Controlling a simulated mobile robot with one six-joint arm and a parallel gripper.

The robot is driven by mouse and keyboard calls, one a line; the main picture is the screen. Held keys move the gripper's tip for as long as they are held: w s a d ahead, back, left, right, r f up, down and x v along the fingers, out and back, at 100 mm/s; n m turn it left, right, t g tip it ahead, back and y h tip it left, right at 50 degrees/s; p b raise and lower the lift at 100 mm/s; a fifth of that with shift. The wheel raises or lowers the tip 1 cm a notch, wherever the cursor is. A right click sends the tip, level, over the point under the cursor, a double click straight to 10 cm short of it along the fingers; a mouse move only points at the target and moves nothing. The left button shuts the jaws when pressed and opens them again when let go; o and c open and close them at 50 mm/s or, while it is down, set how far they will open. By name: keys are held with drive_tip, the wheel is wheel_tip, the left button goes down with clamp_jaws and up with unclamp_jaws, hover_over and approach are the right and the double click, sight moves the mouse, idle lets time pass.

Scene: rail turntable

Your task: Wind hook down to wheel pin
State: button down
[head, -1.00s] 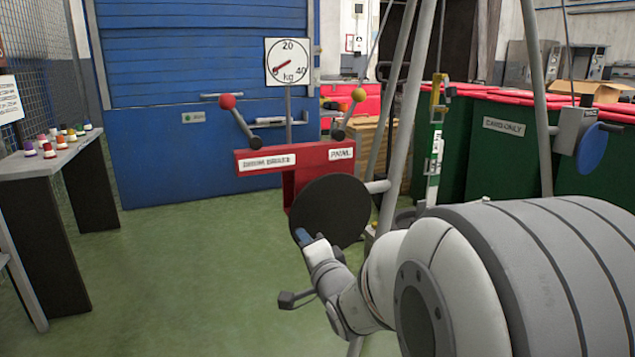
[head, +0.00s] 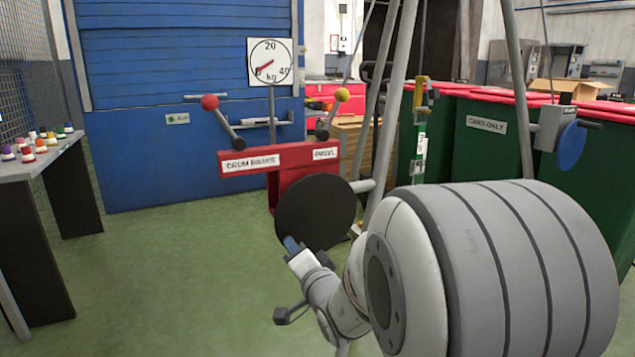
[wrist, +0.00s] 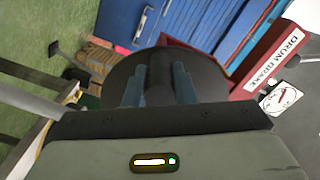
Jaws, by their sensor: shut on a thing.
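A black round disc (head: 315,212) is mounted below a red lever housing (head: 232,162) labelled "DRUM BRAKE" and "PAWL". My gripper (head: 290,243) is at the lower left of the disc in the head view. In the wrist view its two blue fingers (wrist: 158,88) are shut on a dark cylindrical handle (wrist: 158,72) in front of the disc (wrist: 122,75). I cannot make out the hook or the wheel pin.
A red-knobbed lever (head: 210,102) and a yellow-knobbed lever (head: 342,95) rise from the housing. Grey frame legs (head: 396,100) stand behind my arm. A blue disc (head: 571,145) is on the right leg. A table (head: 40,170) with coloured knobs is left; green floor lies between.

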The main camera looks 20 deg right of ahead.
drive_tip(key=shift+d+f, duration=0.1)
drive_tip(key=shift+f, duration=0.15)
drive_tip(key=shift+d+f+n, duration=0.25)
drive_tip(key=shift+f+n, duration=0.1)
drive_tip(key=shift+n, duration=0.3)
drive_tip(key=shift+d+f+n, duration=0.25)
drive_tip(key=shift+f+n, duration=0.1)
drive_tip(key=shift+n, duration=0.3)
drive_tip(key=c, duration=1)
unclamp_jaws()
drive_tip(key=shift+r, duration=0.1)
